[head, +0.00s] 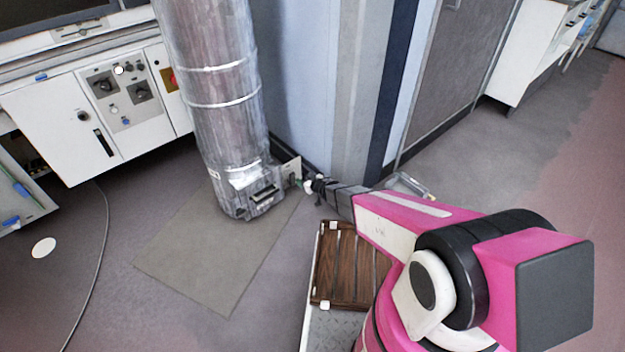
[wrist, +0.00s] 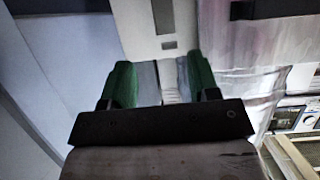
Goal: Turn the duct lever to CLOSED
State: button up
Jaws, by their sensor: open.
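The silver duct (head: 215,90) stands upright on a grey floor mat. A pale plate (head: 291,170) sticks out from the right side of its base. My gripper (head: 303,185) is right beside this plate, small and partly hidden by the wrist. In the wrist view my gripper (wrist: 160,82) is open, with its two green fingers apart. The pale plate (wrist: 146,35) with a dark slot lies just beyond the fingertips. A light grey strip shows between the fingers; I cannot tell whether it is the lever. The lever's position and any CLOSED marking cannot be read.
A blue-grey panelled wall (head: 315,80) rises close behind the duct. A brown slatted wooden piece (head: 345,265) lies below my arm. A white control cabinet (head: 125,95) stands at left, and a cable (head: 103,240) runs over the floor. The grey mat (head: 190,255) is bare in front.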

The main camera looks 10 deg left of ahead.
aim_at(293, 177)
jog(key=x, duration=1)
jog(key=shift+s+a+f, duration=0.1)
jog(key=shift+a+f, duration=0.3)
jog(key=shift+f, duration=0.1)
grip_shut()
